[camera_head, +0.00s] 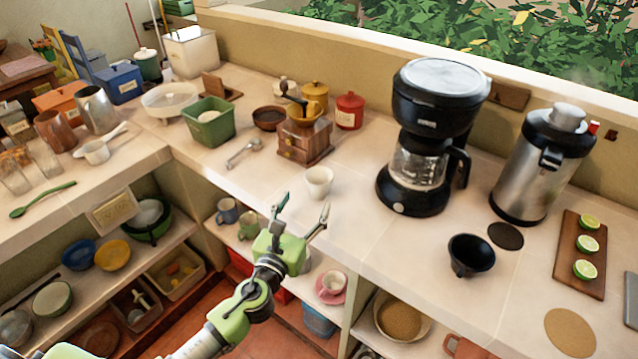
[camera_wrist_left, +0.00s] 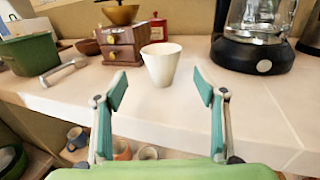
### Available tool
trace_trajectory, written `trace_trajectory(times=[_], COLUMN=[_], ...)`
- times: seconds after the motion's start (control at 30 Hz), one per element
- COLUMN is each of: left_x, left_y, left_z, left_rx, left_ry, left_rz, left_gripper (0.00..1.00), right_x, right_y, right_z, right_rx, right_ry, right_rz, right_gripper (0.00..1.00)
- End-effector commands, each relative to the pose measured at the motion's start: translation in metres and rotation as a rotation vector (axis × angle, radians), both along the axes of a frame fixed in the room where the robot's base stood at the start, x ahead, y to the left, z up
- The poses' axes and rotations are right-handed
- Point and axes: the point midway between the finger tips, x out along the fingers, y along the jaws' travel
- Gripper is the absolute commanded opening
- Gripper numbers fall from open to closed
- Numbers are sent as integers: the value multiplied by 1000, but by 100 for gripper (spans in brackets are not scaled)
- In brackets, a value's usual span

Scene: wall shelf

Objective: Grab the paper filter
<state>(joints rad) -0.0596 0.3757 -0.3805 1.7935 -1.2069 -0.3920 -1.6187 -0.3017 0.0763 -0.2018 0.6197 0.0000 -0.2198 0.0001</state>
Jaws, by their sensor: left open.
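The paper filter appears to be the white, cup-shaped cone (camera_head: 319,181) on the counter, in front of the wooden coffee grinder and left of the coffee maker. In the left wrist view the white cone (camera_wrist_left: 160,64) stands upright, straight ahead of the fingers. My left gripper (camera_head: 303,214) is open and empty at the counter's front edge, just short of the cone. Its two green fingers (camera_wrist_left: 160,90) are spread to either side of the cone in the left wrist view, not touching it. My right gripper is not in view.
The wooden grinder (camera_head: 304,141) stands behind the cone. The black coffee maker (camera_head: 428,135) is to the right, with a black dripper (camera_head: 471,255) nearer the front. Counter around the cone is clear.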

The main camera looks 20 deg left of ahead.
Motion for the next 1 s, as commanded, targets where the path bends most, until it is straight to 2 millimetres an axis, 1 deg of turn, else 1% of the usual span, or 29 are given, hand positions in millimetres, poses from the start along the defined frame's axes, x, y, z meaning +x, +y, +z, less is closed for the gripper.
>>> trace_trajectory(times=[0.03, 0.1, 0.2, 0.47, 0.7, 0.8, 1.0], left_x=[11, 23, 36, 54, 87, 95, 97], left_y=[-1, -1, -2, -3, -7, -7, -8], left_z=[2, 1, 1, 1, 0, 0, -1], left_rx=[-2, -2, -2, -3, -4, -3, -4], left_ry=[-1, 0, 0, 1, 0, 1, 2], left_rz=[1, 2, 1, 1, 1, 1, 0], left_gripper=[64, 64, 64, 64, 64, 64, 64], right_x=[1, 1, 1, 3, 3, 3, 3], right_y=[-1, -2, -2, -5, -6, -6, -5], right_z=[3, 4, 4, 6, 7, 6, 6], right_rx=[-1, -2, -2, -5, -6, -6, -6], right_ry=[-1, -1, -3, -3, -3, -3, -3], right_rz=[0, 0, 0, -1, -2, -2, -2], right_gripper=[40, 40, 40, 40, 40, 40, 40])
